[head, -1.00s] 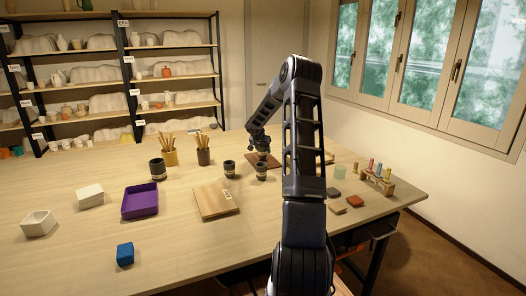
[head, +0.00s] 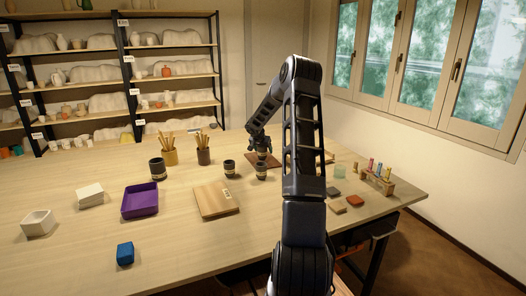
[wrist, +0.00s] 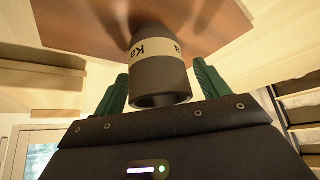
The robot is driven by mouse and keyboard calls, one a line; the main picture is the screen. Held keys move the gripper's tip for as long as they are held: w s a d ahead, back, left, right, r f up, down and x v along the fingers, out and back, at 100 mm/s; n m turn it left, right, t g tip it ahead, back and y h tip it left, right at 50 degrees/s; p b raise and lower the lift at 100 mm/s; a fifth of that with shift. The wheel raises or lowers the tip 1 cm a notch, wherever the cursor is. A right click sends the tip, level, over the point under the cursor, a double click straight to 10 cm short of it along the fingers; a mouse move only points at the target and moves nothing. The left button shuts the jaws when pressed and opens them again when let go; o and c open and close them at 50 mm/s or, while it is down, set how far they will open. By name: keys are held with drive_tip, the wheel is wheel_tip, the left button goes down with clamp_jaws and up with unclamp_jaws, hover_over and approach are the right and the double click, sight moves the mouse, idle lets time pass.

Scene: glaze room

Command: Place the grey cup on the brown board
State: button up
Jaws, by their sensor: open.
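The grey cup (wrist: 160,80), dark with a beige lettered band, appears upright on the brown board (wrist: 85,22) in the wrist view, which looks upside down. My gripper (wrist: 163,85) is open, with its green fingers on either side of the cup and a gap visible at each side. In the head view my gripper (head: 262,150) is over the brown board (head: 275,158) at the back of the table. The cup there is largely hidden by the gripper and another dark cup.
Dark cups stand close by, one just in front of the board (head: 261,171), one to its left (head: 229,168) and a larger one (head: 158,169). Two brush pots (head: 203,156), a wooden board (head: 215,200), a purple tray (head: 140,203) and a peg rack (head: 376,181) are also on the table.

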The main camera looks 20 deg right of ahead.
drive_tip(key=s+a+r+n, duration=0.1)
drive_tip(key=s+a+r, duration=0.5)
drive_tip(key=s+r, duration=0.35)
drive_tip(key=s+a+r+n, duration=0.1)
drive_tip(key=s+a+r, duration=0.4)
drive_tip(key=s+r, duration=0.45)
drive_tip(key=s+a+r+n, duration=0.1)
drive_tip(key=s+a+r, duration=0.2)
drive_tip(key=s, duration=0.3)
drive_tip(key=s+a+r+n, duration=0.1)
drive_tip(key=s+a+r, duration=0.1)
drive_tip(key=s+r, duration=0.3)
drive_tip(key=s+a+f+n+y, duration=0.1)
drive_tip(key=s+a, duration=0.1)
drive_tip(key=s, duration=0.7)
drive_tip(key=s+a+f+n+y, duration=0.1)
drive_tip(key=s+a+n+y, duration=0.1)
drive_tip(key=s, duration=0.7)
drive_tip(key=s+a+f+n+y, duration=0.1)
drive_tip(key=s+a, duration=0.3)
drive_tip(key=s, duration=0.5)
drive_tip(key=shift+s+a+f+n+y, duration=0.15)
drive_tip(key=shift+s+f+n+y, duration=0.15)
drive_tip(key=shift+s+f+n, duration=0.1)
